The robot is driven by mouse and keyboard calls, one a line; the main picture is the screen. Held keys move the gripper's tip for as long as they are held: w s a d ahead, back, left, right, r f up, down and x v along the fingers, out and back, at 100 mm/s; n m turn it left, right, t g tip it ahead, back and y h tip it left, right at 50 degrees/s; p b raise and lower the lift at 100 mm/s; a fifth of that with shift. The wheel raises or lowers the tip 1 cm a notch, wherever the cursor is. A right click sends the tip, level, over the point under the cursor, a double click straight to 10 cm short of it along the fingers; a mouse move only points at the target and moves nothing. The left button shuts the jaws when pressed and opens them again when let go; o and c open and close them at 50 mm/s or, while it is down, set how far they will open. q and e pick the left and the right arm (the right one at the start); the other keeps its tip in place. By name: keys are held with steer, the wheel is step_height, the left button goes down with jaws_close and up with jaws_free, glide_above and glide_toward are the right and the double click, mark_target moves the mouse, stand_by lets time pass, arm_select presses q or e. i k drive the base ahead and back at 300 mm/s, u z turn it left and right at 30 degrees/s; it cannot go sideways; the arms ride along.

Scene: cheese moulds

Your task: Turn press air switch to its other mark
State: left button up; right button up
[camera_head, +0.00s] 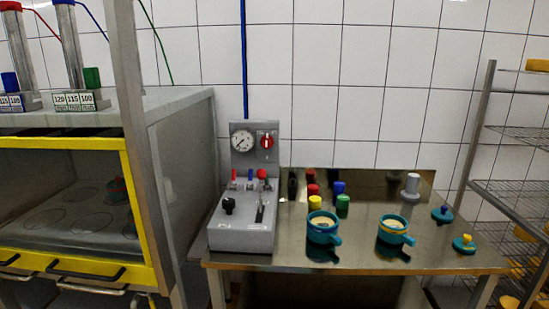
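A grey control box (242,238) stands at the left end of the steel table. Its upright back plate carries a round dial gauge (242,140) and a red rotary switch (267,141) on a light plate. The sloped top carries a black knob (228,204) on the left and a dark lever or slot (261,207) on the right. A row of small red- and blue-topped toggles (249,175) stands behind them. No label is readable, so I cannot tell which control is the press air switch. Neither gripper is in view.
The steel table (370,259) holds two teal moulds, one left (323,237) and one right (394,238), several coloured cylinders, a grey plunger (411,187) and two teal lids (464,245). A yellow-framed cabinet (140,215) stands left, a wire rack (515,194) right.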

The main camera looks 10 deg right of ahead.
mark_target(266, 142)
steer(key=u, duration=1.7)
steer(key=k, duration=0.1)
steer(key=z, duration=2.75)
steer(key=i, duration=0.7)
steer(key=u, duration=0.65)
steer(key=i, duration=0.55)
steer(key=u, duration=0.65)
